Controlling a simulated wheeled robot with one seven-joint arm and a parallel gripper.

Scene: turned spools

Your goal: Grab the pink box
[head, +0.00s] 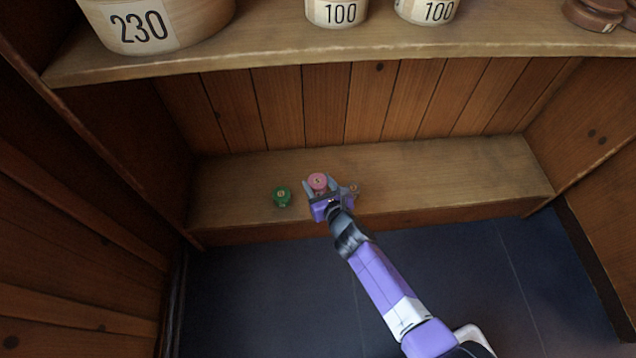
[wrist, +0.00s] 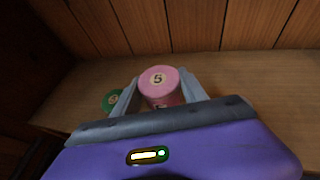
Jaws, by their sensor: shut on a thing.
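The pink box (head: 317,181) is a small round spool-like thing with a 5 on its top, at the low wooden shelf. It also shows in the wrist view (wrist: 158,80), upright between the two grey fingers. My gripper (head: 320,186) is shut on it, with one finger on each side. Its lower part is hidden behind my gripper. I cannot tell whether it touches the shelf.
A green spool (head: 282,197) stands just left of my gripper, and a small brown piece (head: 354,189) is just right. The low shelf (head: 450,180) is clear farther right. An upper shelf (head: 270,57) with large numbered containers (head: 337,12) overhangs the back.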

